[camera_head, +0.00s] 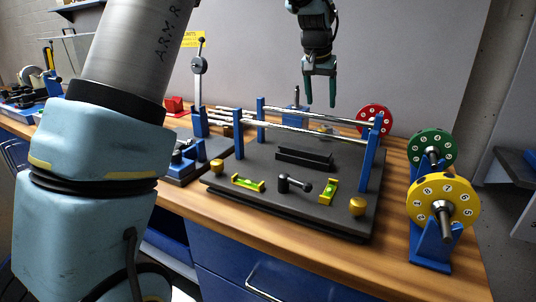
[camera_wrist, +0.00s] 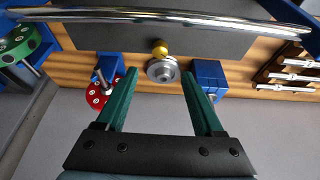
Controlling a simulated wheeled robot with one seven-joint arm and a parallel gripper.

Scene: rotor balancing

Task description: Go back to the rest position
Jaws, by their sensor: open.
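My gripper (camera_head: 320,95) hangs in the air above the back part of the balancing stand, with its green fingers pointing down. In the wrist view my gripper (camera_wrist: 162,98) is open, with nothing between its fingers. The stand's dark base plate (camera_head: 225,185) carries blue posts (camera_head: 377,160) and shiny rails (camera_head: 300,128). In the wrist view a rail (camera_wrist: 160,17) crosses the top of the picture. A silver knob with a yellow ball (camera_wrist: 162,66) shows beyond the fingertips. My arm covers the left part of the head view.
A red disc (camera_head: 372,120), a green disc (camera_head: 432,150) and a yellow disc (camera_head: 443,203) with numbered holes stand on the right of the wooden table (camera_head: 330,262). Yellow levels (camera_head: 248,183) and a black handle lie on the plate. A lever device (camera_head: 198,85) stands left.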

